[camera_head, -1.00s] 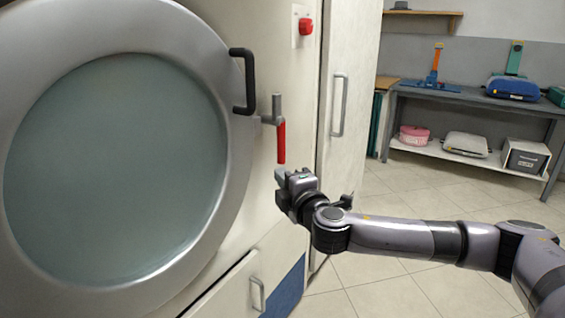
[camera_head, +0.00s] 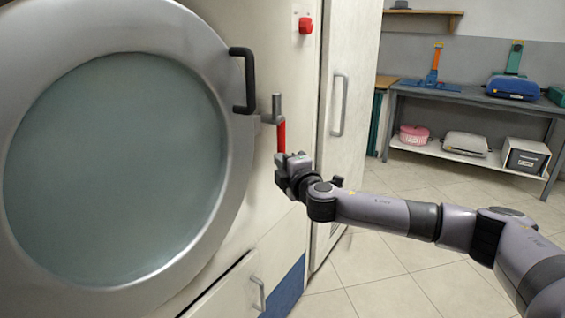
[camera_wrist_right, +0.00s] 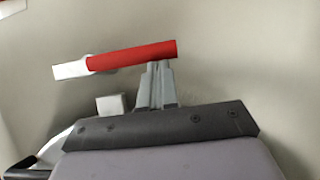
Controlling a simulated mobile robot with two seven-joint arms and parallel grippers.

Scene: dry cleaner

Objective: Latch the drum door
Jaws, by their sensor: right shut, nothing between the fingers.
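The large round drum door (camera_head: 215,62), with its grey rim and cloudy glass, lies against the machine front at the left. A black bar handle (camera_head: 250,80) is on its right rim. Beside it, a grey latch lever (camera_head: 275,110) has a red grip (camera_head: 282,136) hanging straight down. My right gripper (camera_head: 281,160) is at the lower end of the red grip and covers its tip. In the right wrist view the shut fingers (camera_wrist_right: 158,68) are beside the free end of the red grip (camera_wrist_right: 135,55), not around it. Whether they touch it I cannot tell. My left gripper is out of view.
A red button (camera_head: 305,26) sits above the latch on the machine front. A tall panel with a grey handle (camera_head: 339,105) stands to the right. A lower drawer handle (camera_head: 258,293) is below. A shelf table (camera_head: 430,92) stands at the back right; the tiled floor before it is clear.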

